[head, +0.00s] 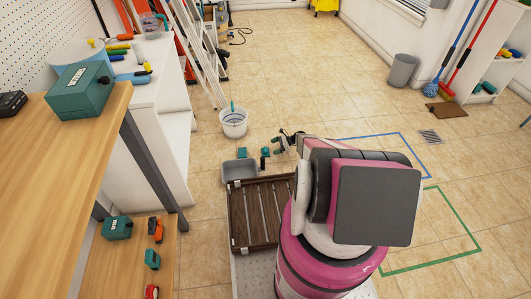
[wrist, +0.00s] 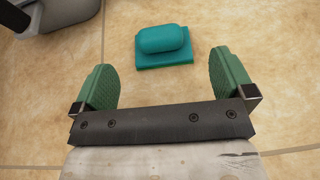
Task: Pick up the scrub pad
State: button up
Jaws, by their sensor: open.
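The scrub pad (wrist: 163,42) is a teal block with a rounded, raised grip on top. It lies flat on the tiled floor, at the top middle of the wrist view. My gripper (wrist: 162,82) has two green ribbed fingers spread wide with bare floor between them. The pad shows beyond the fingertips, between their lines, and nothing is held. In the head view my gripper (head: 281,144) is low over the floor, partly hidden by my arm. Small teal items lie by it there, and I cannot tell surely which is the pad.
A grey tub (head: 239,170) stands near the gripper, and its edge shows at the top left of the wrist view (wrist: 55,14). A dark slatted wooden crate (head: 253,215) is in front of it. A white bucket (head: 233,123) stands behind. Open floor lies to the right.

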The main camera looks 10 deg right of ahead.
aim_at(265, 151)
jog(key=x, duration=0.7)
jog(key=shift+a+f, duration=0.2)
jog(key=shift+a, duration=0.15)
jog(key=c, duration=0.7)
